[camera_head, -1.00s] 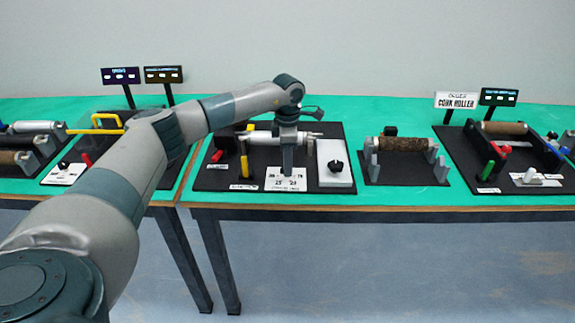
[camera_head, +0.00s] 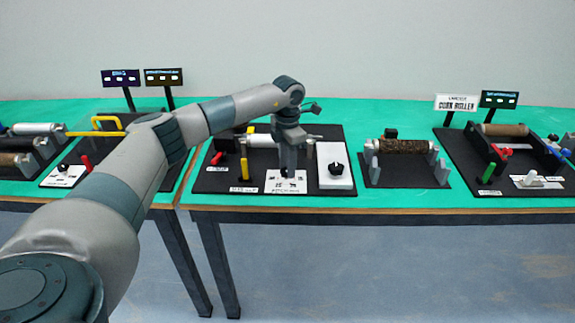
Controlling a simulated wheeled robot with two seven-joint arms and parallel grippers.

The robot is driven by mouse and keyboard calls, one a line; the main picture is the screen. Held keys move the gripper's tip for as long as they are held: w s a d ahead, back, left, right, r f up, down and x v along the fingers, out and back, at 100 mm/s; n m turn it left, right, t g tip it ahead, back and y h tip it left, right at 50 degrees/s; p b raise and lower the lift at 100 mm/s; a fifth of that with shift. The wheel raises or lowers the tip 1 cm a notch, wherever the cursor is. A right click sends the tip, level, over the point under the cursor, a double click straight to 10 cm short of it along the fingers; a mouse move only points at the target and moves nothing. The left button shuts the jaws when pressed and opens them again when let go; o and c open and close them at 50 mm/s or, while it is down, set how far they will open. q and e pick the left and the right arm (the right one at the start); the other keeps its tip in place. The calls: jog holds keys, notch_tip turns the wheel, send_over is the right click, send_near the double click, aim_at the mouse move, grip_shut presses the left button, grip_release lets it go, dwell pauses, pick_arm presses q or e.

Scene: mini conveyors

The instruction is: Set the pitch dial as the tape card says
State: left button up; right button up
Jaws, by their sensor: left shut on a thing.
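My left gripper (camera_head: 288,172) points straight down over the white pitch plate (camera_head: 272,187) at the front of the middle machine. It is shut on the small dark pitch dial (camera_head: 288,176), and the fingers hide most of it. The plate carries printed numbers around the dial, too small to read surely, so the dial's setting cannot be told. I cannot pick out the tape card with certainty; small white labels such as the one at the front left (camera_head: 243,190) are unreadable. My right gripper is not in view.
A white box with a black knob (camera_head: 336,167) stands just right of the gripper. A yellow lever (camera_head: 244,168) and red lever stand to the left. A dark roller (camera_head: 403,146) on grey supports and the cork roller machine (camera_head: 475,150) are farther right.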

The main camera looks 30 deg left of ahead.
pick_arm(q)
jog(key=shift+r, duration=0.1)
jog(key=o, duration=1)
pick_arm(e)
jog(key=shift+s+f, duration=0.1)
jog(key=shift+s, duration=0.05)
pick_arm(q)
jog(key=shift+o, duration=0.2)
jog(key=shift+r, duration=0.45)
notch_tip(320, 180, up, 5)
jog(key=shift+b, duration=0.75)
notch_tip(320, 180, up, 12)
jog(key=b, duration=0.1)
jog(key=shift+f+b, duration=0.25)
jog(key=shift+b, duration=0.1)
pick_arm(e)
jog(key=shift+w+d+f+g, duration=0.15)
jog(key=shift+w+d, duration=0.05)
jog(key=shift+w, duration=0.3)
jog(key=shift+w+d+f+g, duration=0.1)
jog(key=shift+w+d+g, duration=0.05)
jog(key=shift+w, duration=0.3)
